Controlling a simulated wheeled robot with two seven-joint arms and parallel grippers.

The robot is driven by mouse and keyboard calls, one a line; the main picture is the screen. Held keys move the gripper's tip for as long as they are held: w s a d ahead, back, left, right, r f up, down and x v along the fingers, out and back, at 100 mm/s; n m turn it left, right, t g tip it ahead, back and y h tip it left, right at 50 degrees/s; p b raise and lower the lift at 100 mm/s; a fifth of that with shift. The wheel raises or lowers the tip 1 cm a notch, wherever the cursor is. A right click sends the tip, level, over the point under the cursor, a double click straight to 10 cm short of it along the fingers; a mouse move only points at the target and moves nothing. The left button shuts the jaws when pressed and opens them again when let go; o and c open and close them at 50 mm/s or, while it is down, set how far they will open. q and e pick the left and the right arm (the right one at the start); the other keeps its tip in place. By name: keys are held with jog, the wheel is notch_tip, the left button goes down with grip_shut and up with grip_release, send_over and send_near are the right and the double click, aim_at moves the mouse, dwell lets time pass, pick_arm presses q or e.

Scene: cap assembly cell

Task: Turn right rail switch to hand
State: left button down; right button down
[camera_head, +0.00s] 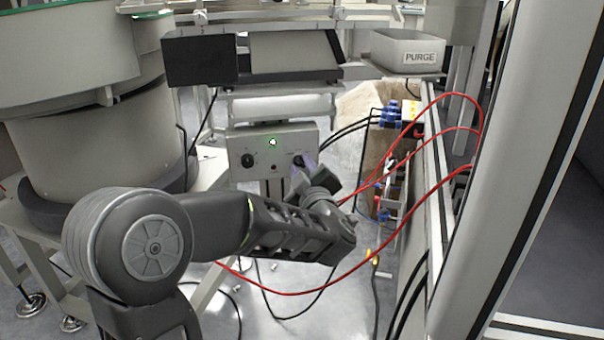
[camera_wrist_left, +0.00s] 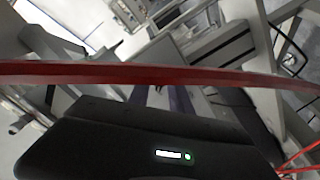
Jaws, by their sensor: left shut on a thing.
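A pale control box (camera_head: 240,158) with a green light sits below the rail unit in the head view. It has a black knob on its left side and a second dark knob, the right rail switch (camera_head: 298,160), on its right side. My left gripper (camera_head: 305,165) is at this right switch, with its fingers closed on it. The fingers and wrist partly cover the switch, so its exact setting is hard to read. In the left wrist view, the dark gripper body fills the lower part and the switch cannot be made out. My right gripper is not in view.
A red hose (camera_head: 335,288) loops under my left forearm, and a red band crosses the wrist view (camera_wrist_left: 160,75). A PURGE tray (camera_head: 408,50) is at upper right. A large feeder bowl (camera_head: 85,120) stands at left, and a frame post (camera_head: 520,180) at right.

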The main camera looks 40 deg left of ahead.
pick_arm(q)
jog(key=shift+n, duration=0.3)
jog(key=c, duration=1.2)
grip_release()
jog(key=shift+o, duration=0.2)
jog(key=shift+s+d, duration=0.1)
jog(key=p+v, duration=0.1)
jog(key=v, duration=0.6)
jog(key=shift+s+d+p, duration=0.2)
jog(key=shift+p, duration=0.15)
